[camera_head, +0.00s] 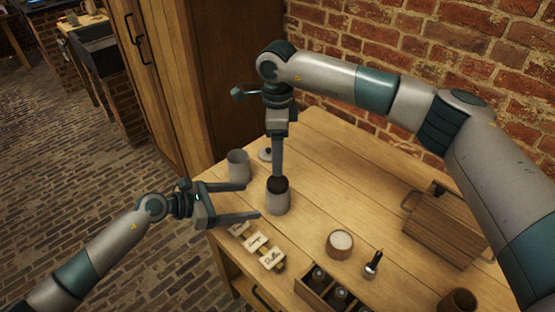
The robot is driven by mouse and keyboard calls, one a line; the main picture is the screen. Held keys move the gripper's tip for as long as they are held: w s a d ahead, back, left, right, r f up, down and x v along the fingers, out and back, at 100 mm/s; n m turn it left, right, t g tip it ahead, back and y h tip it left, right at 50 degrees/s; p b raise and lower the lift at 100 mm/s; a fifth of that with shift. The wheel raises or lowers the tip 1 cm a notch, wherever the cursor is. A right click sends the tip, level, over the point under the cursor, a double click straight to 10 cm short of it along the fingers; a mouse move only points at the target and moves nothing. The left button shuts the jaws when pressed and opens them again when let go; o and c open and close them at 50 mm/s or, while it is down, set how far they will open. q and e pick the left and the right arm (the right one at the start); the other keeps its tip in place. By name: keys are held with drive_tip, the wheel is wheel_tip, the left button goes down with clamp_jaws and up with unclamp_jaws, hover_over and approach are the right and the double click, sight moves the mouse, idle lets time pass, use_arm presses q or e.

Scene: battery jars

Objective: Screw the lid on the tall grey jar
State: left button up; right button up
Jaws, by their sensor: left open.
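A grey jar (278,203) stands upright near the middle of the table, with a dark top or opening. I cannot tell whether that dark part is a lid. My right gripper (278,176) points straight down at its top; its fingers overlap there, so their opening and any contact are hidden. My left gripper (251,200) is open and empty, its two fingers reaching in level from the left beside this jar. A second grey jar (239,166) stands behind the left gripper. A small pale lid with a dark knob (265,155) lies to the right of that jar.
Several name cards (256,242) lie at the front edge. A wooden box with small jars (326,290), a round pot with white contents (340,243), a dark-handled tool (373,264) and a wooden case (443,228) stand to the right. A cabinet and brick wall bound the back.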

use_arm(q)
drive_tip(key=shift+b+v, duration=0.65)
drive_tip(key=shift+v, duration=2.15)
drive_tip(key=shift+a, duration=0.15)
